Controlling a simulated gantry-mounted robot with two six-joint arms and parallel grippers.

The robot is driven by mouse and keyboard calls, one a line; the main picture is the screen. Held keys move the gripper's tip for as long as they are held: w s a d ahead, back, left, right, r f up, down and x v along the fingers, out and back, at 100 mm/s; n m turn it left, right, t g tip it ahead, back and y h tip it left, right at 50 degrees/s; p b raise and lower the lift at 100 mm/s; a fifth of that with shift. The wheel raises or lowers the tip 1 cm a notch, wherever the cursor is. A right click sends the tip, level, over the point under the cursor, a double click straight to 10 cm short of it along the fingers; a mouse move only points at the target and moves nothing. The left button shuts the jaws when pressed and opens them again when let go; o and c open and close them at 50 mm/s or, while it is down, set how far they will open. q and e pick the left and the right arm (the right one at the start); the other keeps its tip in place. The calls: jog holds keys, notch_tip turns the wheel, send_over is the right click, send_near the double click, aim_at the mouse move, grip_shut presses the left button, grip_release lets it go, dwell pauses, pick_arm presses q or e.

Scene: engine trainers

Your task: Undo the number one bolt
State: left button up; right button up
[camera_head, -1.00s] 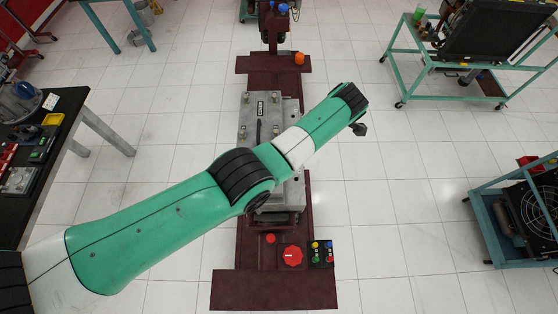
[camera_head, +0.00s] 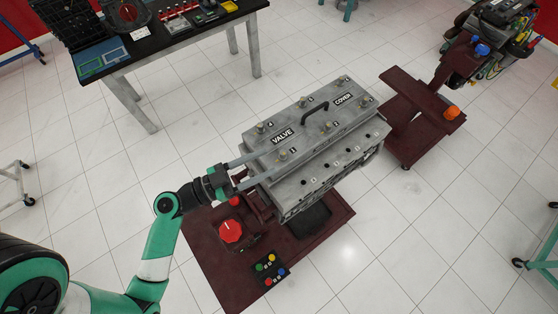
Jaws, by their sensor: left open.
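A grey engine block carries a valve cover (camera_head: 318,112) marked VALVE COVER, with a dark handle on top. Several bolts with small number labels stand along its edges; the numbers are mostly too small to read. One bolt (camera_head: 282,154) stands at the cover's near corner, and another (camera_head: 260,127) at its left corner. My left gripper (camera_head: 275,160) is open, its two long grey fingers reaching over the near end of the cover. The fingertips are close to the near-corner bolt. I cannot tell whether they touch it. My right gripper is not in view.
The engine sits on a dark red stand (camera_head: 215,268) with a red knob (camera_head: 230,231) and a coloured button box (camera_head: 269,268). A black workbench (camera_head: 165,42) stands at the upper left. Another dark red stand is at the upper right. White floor surrounds them.

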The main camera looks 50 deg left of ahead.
pick_arm(q)
jog(key=n+y, duration=0.2)
send_near(281, 154)
jog(key=d+r, duration=0.1)
jog(key=d, duration=0.1)
jog(key=shift+a, duration=0.95)
jog(key=shift+n+y, duration=0.3)
jog(key=shift+y, duration=0.1)
jog(key=w, duration=0.3)
jog(key=w+p, duration=0.1)
jog(key=w, duration=0.2)
jog(key=w+d+p, duration=0.1)
jog(key=w, duration=0.3)
jog(key=shift+f, duration=0.35)
jog(key=shift+w+f, duration=0.1)
jog(key=shift+w, duration=0.25)
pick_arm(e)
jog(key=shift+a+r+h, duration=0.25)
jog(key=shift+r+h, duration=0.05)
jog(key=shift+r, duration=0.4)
pick_arm(q)
grip_shut()
